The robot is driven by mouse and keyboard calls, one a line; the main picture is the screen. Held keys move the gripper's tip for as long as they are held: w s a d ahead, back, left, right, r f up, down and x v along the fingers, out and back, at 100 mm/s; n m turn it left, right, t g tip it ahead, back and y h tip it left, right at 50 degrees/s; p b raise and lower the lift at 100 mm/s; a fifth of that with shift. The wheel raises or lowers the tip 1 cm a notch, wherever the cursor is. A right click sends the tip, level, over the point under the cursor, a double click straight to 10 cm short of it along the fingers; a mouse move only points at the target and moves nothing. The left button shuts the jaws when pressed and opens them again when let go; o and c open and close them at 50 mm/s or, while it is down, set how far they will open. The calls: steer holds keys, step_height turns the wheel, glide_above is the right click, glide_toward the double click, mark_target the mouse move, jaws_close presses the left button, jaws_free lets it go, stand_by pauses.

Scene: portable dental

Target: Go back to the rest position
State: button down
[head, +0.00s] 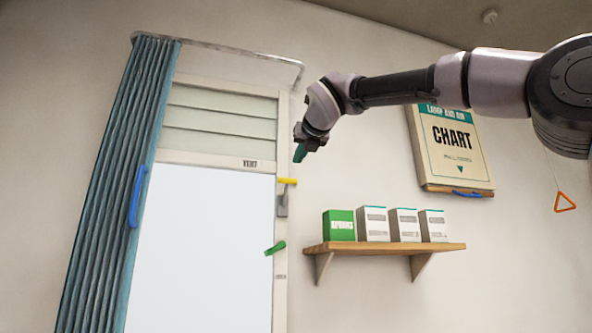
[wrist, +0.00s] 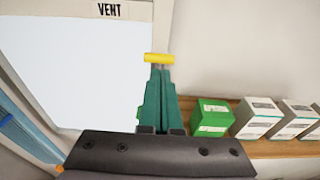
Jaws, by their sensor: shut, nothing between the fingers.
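My gripper (head: 299,153) is in the upper middle of the head view, at the end of my arm reaching in from the right. It is in the air in front of the wall, just above and right of the yellow-tipped handle (head: 287,181) on the window frame. In the wrist view my gripper's green fingers (wrist: 160,75) are together with nothing between them. The yellow handle (wrist: 159,57) shows just beyond the fingertips; whether they touch cannot be told.
A wooden shelf (head: 385,248) holds a green box (head: 339,225) and several white boxes. A chart (head: 455,150) hangs under my arm. A blue curtain (head: 120,180) hangs left of the window (head: 200,245). An orange triangle pull (head: 565,203) hangs at right. Open wall lies between handle and chart.

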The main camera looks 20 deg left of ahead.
steer(key=shift+s+d+r, duration=0.35)
steer(key=shift+s+r, duration=0.15)
steer(key=shift+r, duration=0.05)
steer(key=shift+s+d+r, duration=0.3)
steer(key=shift+s+r, duration=0.2)
steer(key=d+f+m+g+h, duration=0.4)
steer(key=d+f+m+h, duration=0.2)
steer(key=d+f+m, duration=2)
steer(key=s+d+f+m+g, duration=0.1)
steer(key=s+d+f+m, duration=0.5)
steer(key=d+f+m, duration=0.2)
steer(key=s+d+f+m+g, duration=0.1)
steer(key=s+d+f+m, duration=0.6)
steer(key=f+m, duration=0.4)
steer(key=shift+d+f+m+g, duration=0.3)
steer(key=shift+d+m+g, duration=0.15)
steer(key=shift+m, duration=0.25)
steer(key=shift+s, duration=0.1)
